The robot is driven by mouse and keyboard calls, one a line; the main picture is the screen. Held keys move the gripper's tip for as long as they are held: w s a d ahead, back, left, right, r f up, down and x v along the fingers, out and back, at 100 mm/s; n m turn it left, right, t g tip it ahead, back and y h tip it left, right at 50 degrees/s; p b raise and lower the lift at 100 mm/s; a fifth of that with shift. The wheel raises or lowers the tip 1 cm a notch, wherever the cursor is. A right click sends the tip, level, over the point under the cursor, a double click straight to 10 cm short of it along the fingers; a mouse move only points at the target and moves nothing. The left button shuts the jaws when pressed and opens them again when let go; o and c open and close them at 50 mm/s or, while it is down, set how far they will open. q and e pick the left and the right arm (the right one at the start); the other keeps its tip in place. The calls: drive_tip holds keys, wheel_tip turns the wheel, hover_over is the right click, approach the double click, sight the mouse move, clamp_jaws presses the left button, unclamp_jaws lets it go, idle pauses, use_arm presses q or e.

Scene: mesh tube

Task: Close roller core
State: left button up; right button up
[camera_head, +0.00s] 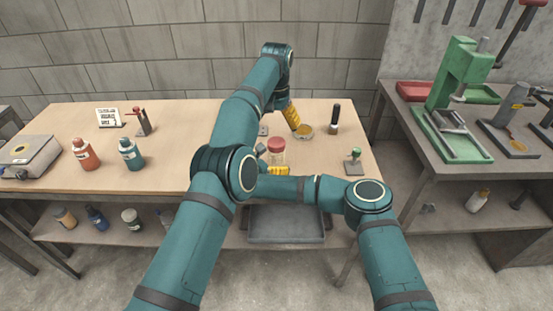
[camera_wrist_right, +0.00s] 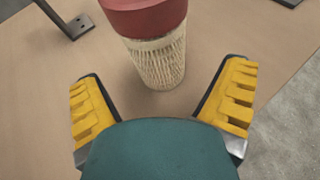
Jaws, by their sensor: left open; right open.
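A pale mesh tube (camera_head: 277,158) with a red cap (camera_head: 276,145) stands upright on the workbench. In the right wrist view the beige mesh tube (camera_wrist_right: 159,60) is just ahead of my right gripper (camera_wrist_right: 162,88), with the red cap (camera_wrist_right: 145,15) on its top. Whether the cap is fully seated I cannot tell. My right gripper (camera_head: 279,170) is open, its yellow fingers spread wide on either side and the tube beyond them. My left gripper (camera_head: 294,121) is open further back, beside a round yellowish piece (camera_head: 305,130); contact is unclear.
A black-handled tool (camera_head: 334,118) and a green-knobbed stand (camera_head: 353,160) are on the right of the workbench (camera_head: 200,140). Orange (camera_head: 87,154) and teal (camera_head: 131,153) bottles stand left. A green press (camera_head: 459,90) is on the side table.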

sight(277, 160)
drive_tip(key=shift+x, duration=2.15)
clamp_jaws()
use_arm(q)
drive_tip(key=n, duration=0.2)
drive_tip(key=shift+n, duration=1.3)
drive_tip(key=shift+f, duration=0.1)
